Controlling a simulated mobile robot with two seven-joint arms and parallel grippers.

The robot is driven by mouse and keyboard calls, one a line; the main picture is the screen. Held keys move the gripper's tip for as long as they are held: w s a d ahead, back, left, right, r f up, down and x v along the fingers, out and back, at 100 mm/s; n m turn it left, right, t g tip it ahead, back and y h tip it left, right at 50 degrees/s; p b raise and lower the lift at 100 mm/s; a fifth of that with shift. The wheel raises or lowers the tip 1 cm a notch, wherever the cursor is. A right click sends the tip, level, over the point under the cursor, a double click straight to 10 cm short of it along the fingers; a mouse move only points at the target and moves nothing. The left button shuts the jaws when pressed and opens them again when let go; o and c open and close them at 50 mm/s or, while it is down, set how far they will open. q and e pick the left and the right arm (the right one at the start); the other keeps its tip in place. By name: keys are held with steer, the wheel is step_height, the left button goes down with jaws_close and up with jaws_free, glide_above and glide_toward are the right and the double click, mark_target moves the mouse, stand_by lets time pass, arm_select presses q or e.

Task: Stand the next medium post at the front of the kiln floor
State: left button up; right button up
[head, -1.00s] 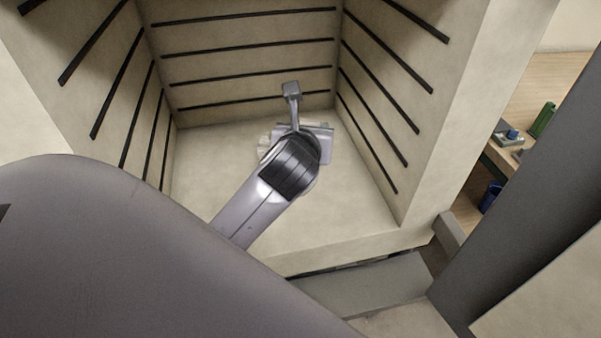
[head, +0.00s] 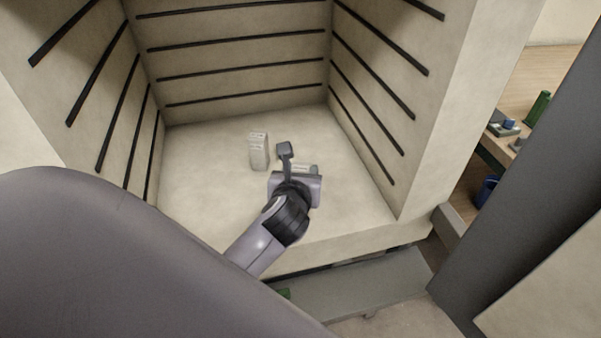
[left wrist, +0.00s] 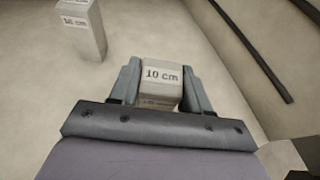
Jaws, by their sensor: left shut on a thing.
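My left gripper (head: 304,171) is inside the kiln, above its pale floor (head: 205,195), right of centre. In the left wrist view my left gripper (left wrist: 160,86) is shut on a pale block-shaped post (left wrist: 162,72) marked "10 cm" on its top. Whether this post touches the floor I cannot tell; in the head view the gripper hides most of it. A second pale post (head: 258,152) stands upright on the floor, left of the gripper and apart from it. It also shows at upper left in the left wrist view (left wrist: 83,30), marked "10 cm". My right gripper is not in view.
Dark ledge strips line the kiln's back wall (head: 235,55) and side walls. The front floor edge (head: 345,240) is bare, with a grey step (head: 360,290) below. Outside at right, a wooden table (head: 505,85) holds a green object (head: 539,108); a blue container (head: 487,191) is lower.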

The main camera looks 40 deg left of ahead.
arm_select(q)
steer(key=o, duration=1.3)
steer(key=shift+f, duration=0.1)
steer(key=shift+r, duration=0.2)
steer(key=p+v, duration=0.1)
steer(key=v, duration=1.1)
